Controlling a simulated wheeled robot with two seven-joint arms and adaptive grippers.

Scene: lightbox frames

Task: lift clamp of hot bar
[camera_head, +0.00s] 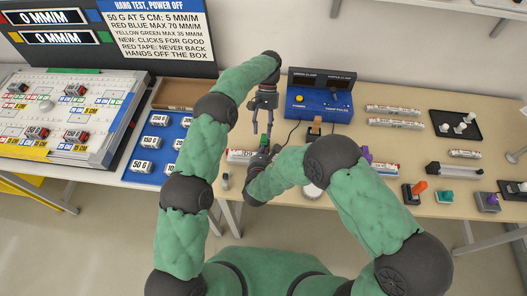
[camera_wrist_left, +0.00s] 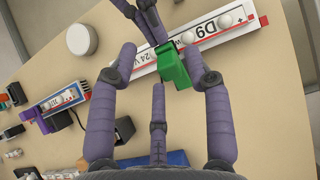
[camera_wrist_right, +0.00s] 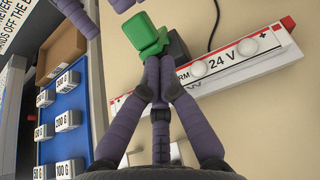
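A green clamp (camera_wrist_left: 174,66) is at the white bar marked D9 and 24 V (camera_wrist_left: 220,32); the bar also shows in the right wrist view (camera_wrist_right: 232,62). My right gripper (camera_wrist_right: 157,72) has its fingers drawn together on the clamp's near end (camera_wrist_right: 143,40). My left gripper (camera_wrist_left: 162,80) is open, its spread fingers above and around the clamp, with no visible grip. In the head view the left gripper (camera_head: 262,130) points down from behind and the right gripper (camera_head: 265,155) reaches in from the front. I cannot tell whether the clamp touches the bar.
A blue console (camera_head: 320,103) with two dark displays stands behind, with a cable toward the bar. A round white disc (camera_wrist_left: 82,39) lies near the bar. A purple clamp (camera_head: 367,154) and more bars (camera_head: 395,122) lie right. A blue weight tray (camera_head: 143,163) is left.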

